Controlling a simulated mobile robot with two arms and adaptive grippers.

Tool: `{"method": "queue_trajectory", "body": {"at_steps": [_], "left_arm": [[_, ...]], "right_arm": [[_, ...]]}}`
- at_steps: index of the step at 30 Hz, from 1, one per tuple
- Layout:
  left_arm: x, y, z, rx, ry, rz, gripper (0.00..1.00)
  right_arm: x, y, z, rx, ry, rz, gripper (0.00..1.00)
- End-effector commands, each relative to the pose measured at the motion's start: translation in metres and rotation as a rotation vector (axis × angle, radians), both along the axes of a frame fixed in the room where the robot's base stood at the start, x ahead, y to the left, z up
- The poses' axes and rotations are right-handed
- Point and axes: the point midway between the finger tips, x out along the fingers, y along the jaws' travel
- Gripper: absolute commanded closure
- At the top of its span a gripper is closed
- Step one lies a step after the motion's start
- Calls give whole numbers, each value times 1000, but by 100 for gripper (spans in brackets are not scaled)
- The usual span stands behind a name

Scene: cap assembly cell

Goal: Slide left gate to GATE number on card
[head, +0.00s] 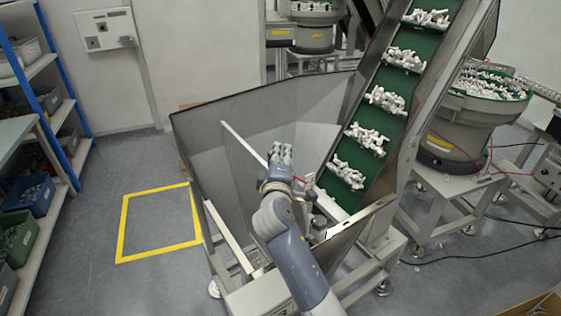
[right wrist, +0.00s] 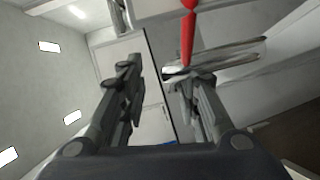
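My right arm reaches over the sloped grey hopper (head: 205,150) in the head view. Its gripper (head: 282,152) is above the hopper's inside, near a thin pale panel edge (head: 238,138). In the right wrist view the two dark fingers (right wrist: 162,78) stand apart, with no object seen held between them. A red handle-like part (right wrist: 188,38) hangs just beyond the right-hand finger, beside a shiny metal rail or slot (right wrist: 225,55). I cannot tell whether the finger touches it. The left gate and its scale cannot be made out for certain. No readable card number shows. My left gripper is not in view.
A steep green conveyor (head: 362,155) carrying white parts rises right of the gripper. A bowl feeder (head: 455,130) stands farther right. Shelving with bins (head: 45,165) is at the left. The yellow floor square (head: 160,222) is empty. Cables (head: 480,240) lie at the right.

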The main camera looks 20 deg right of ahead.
Motion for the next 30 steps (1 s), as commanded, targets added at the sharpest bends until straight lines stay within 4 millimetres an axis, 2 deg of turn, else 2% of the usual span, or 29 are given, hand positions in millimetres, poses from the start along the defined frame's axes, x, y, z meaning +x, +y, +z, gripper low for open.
{"method": "queue_trajectory", "body": {"at_steps": [11, 14, 24, 30], "left_arm": [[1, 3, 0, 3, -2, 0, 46], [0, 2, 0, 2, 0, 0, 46], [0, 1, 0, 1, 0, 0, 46], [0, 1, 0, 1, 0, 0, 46]], "right_arm": [[-7, 3, -5, 2, 11, 0, 69], [-19, 8, -4, 4, 10, 1, 69], [-84, 31, 4, 3, 8, 1, 69], [-107, 39, 8, 2, 7, 0, 69]]}}
